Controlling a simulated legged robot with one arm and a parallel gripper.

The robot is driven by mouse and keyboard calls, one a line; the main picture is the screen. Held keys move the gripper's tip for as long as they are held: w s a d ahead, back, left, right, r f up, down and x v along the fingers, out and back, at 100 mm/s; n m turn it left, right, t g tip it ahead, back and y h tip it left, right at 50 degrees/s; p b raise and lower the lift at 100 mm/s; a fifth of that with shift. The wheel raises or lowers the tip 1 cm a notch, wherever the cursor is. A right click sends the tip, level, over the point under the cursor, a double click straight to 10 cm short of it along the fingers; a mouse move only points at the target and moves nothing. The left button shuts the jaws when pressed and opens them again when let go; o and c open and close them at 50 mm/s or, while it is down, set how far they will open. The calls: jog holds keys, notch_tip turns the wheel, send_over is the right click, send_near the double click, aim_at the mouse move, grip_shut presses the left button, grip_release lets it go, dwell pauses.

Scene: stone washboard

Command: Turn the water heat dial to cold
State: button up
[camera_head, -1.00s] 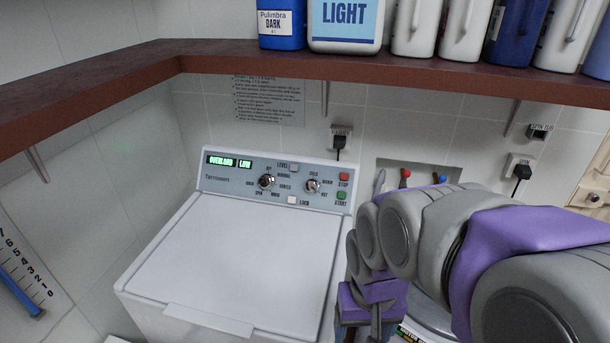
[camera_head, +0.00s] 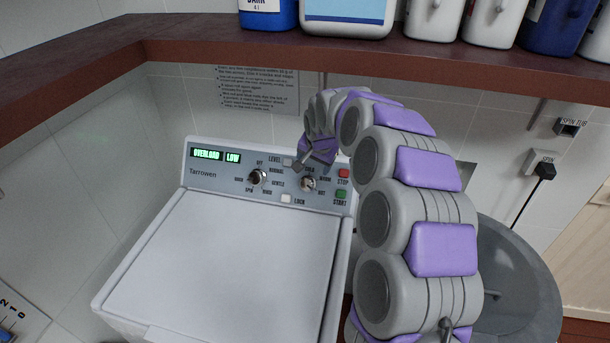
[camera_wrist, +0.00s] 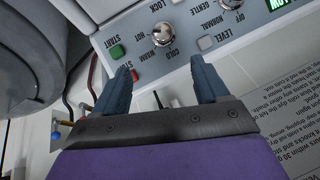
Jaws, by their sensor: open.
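The water heat dial (camera_head: 308,183), a round metal knob with cold, warm and hot labels, is on the washer's grey panel (camera_head: 220,175). It shows close up in the wrist view (camera_wrist: 161,36), at top centre; its exact setting is hard to read. My gripper (camera_wrist: 160,66) is open and empty. Its two blue-grey fingers point at the panel, with the dial beyond and between the fingertips, apparently untouched. In the head view, my gripper (camera_head: 304,160) hangs just above the dial and partly covers the nearby labels.
A similar mode dial (camera_head: 258,177) is left of the heat dial. The red stop button (camera_head: 343,173) and green start button (camera_head: 341,194) are close at its right. A brown shelf (camera_head: 420,62) with bottles overhangs the panel. The washer lid (camera_head: 235,255) is clear.

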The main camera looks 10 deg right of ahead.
jog(key=b, duration=0.2)
send_near(306, 183)
jog(key=x, duration=0.9)
jog(key=shift+s, duration=0.1)
jog(key=shift+d, duration=0.1)
jog(key=c, duration=1.1)
